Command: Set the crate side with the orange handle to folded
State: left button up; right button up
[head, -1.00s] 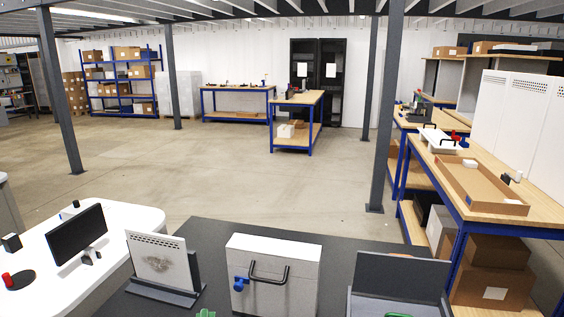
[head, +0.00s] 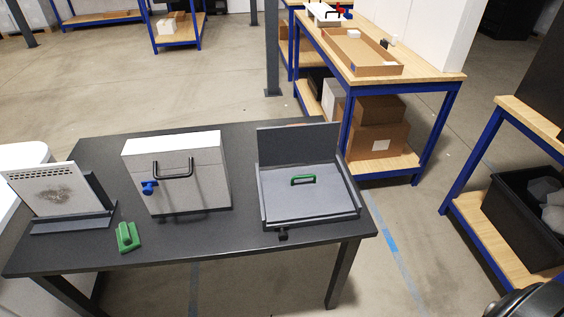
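A grey crate-like object (head: 310,205) lies on the right part of the dark table. Its far side (head: 298,145) stands upright. A green handle (head: 303,180) shows on the flat grey panel in front of that side. A small orange-brown strip (head: 306,121) peeks over the top edge of the upright side; I cannot tell whether it is the orange handle. A small black knob (head: 282,234) sits at the near edge. Neither of my grippers is in view.
On the dark table (head: 200,240) are a white box (head: 185,180) with a black handle and blue knob, a tilted perforated panel (head: 55,190) and a green piece (head: 128,237). Wooden benches (head: 440,78) stand behind and right. Open floor (head: 420,215) lies right of the table.

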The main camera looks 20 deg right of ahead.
aim_at(303, 143)
jog(key=l+z, duration=0.35)
jog(key=i+l+z, duration=0.2)
jog(key=l+z, duration=0.2)
jog(key=i+l+z, duration=0.15)
jog(key=l+z, duration=0.2)
jog(key=i+l+z, duration=0.85)
jog(key=i+u, duration=0.4)
jog(key=i+l+u, duration=0.2)
jog(key=i+u, duration=0.45)
jog(key=u, duration=0.25)
jog(key=i+u, duration=0.15)
jog(key=u, duration=0.3)
jog(key=i+l+u, duration=0.1)
jog(key=u, duration=0.35)
jog(key=i+l+u, duration=0.2)
jog(key=u, duration=0.25)
jog(key=i+l+u, duration=0.15)
jog(key=u, duration=0.3)
jog(key=i+l+u, duration=0.2)
jog(key=u, duration=0.25)
jog(key=i+l+u, duration=0.15)
jog(key=l+u, duration=0.35)
jog(key=i+l+u, duration=0.1)
jog(key=l+u, duration=0.85)
jog(key=k+j+z, duration=0.1)
jog(key=j+z, duration=0.15)
jog(key=k+j+z, duration=0.2)
jog(key=j, duration=0.25)
jog(key=i+j, duration=0.05)
jog(key=i, duration=0.05)
